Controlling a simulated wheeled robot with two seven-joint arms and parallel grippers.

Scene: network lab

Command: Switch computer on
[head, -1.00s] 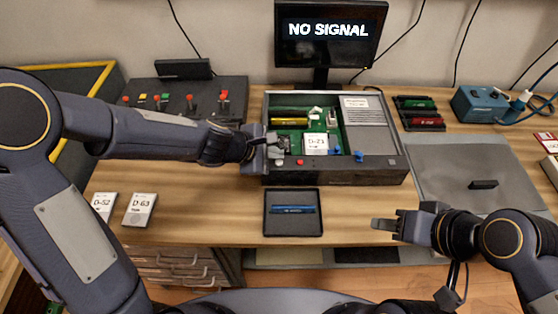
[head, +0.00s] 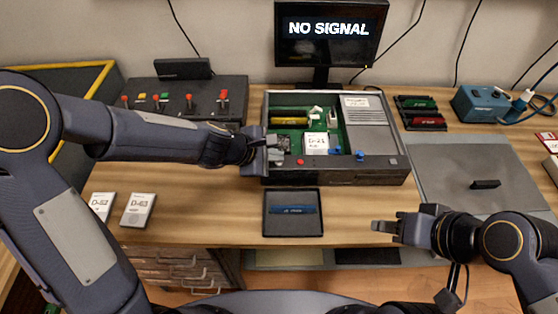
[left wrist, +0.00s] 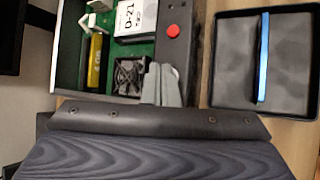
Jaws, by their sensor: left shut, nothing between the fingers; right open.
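The computer (head: 372,135) is an open grey case on the table, with a green board, a yellow module and a white D-21 drive (head: 316,143) inside. A red button (head: 300,162) sits on its front edge; it also shows in the left wrist view (left wrist: 172,31). The monitor (head: 328,30) behind reads NO SIGNAL. My left gripper (head: 276,150) is shut and empty at the case's front left corner, left of the red button; its fingers (left wrist: 162,85) show beside a black fan (left wrist: 130,75). My right gripper (head: 380,226) is open and empty over the table's front edge.
A black tray (head: 270,226) with a blue stick (head: 293,209) lies in front of the case. Drives D-52 (head: 101,206) and D-63 (head: 138,210) lie at left. A grey mat (head: 450,155) with a black item lies at right. A switch panel (head: 205,90) stands behind my left arm.

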